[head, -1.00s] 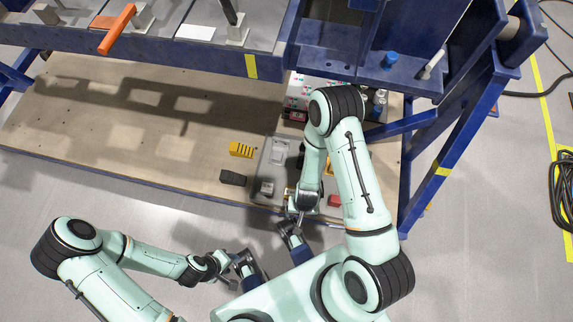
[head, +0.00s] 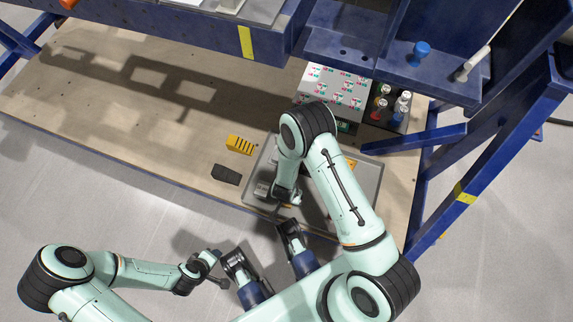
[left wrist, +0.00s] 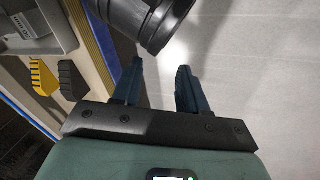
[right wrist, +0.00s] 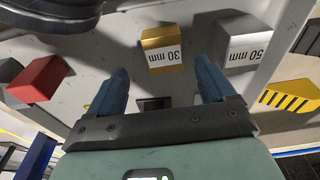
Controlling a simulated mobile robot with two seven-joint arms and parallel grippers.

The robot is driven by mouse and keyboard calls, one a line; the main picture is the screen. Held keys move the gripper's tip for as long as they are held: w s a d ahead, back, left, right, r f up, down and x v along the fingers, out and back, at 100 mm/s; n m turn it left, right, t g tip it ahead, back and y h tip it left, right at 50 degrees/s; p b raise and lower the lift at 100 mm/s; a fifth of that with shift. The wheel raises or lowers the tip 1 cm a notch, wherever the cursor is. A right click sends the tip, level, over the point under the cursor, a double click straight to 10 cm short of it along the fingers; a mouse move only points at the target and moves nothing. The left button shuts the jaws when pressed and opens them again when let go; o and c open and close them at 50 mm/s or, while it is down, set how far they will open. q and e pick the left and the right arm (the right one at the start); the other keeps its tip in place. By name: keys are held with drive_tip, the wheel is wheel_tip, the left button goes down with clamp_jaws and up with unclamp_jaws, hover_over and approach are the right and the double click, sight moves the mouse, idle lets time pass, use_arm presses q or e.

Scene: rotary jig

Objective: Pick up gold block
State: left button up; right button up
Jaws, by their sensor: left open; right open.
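The gold block (right wrist: 160,50), marked "30 mm", lies on a grey tray (right wrist: 115,40) in the right wrist view. My right gripper (right wrist: 160,88) is open and empty; the block shows beyond its fingertips, between them in the picture and apart from them. In the head view my right forearm covers much of the tray (head: 371,180), and the gold block cannot be made out surely. My left gripper (left wrist: 160,85) is open and empty, over grey floor in front of the board.
A silver "50 mm" block (right wrist: 240,42) sits beside the gold one, with a red block (right wrist: 38,80) on the other side. A yellow slotted block (head: 240,145) and a black block (head: 226,174) lie left of the tray. A blue frame (head: 470,190) stands at the right.

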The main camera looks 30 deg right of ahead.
drive_tip(key=f, duration=0.1)
drive_tip(key=f+b, duration=0.1)
drive_tip(key=f, duration=0.1)
drive_tip(key=f+b, duration=0.1)
drive_tip(key=shift+w+f, duration=0.2)
drive_tip(key=shift+w, duration=0.2)
drive_tip(key=shift+d+f, duration=0.1)
drive_tip(key=shift+f, duration=0.3)
use_arm(q)
drive_tip(key=shift+w+a+f+t, duration=0.15)
drive_tip(key=shift+w+a+f, duration=0.25)
drive_tip(key=shift+w+f, duration=0.2)
drive_tip(key=shift+w+a+f+t, duration=0.15)
drive_tip(key=shift+w+a+f, duration=0.3)
drive_tip(key=shift+f, duration=0.2)
use_arm(e)
drive_tip(key=shift+w+r, duration=0.1)
clamp_jaws()
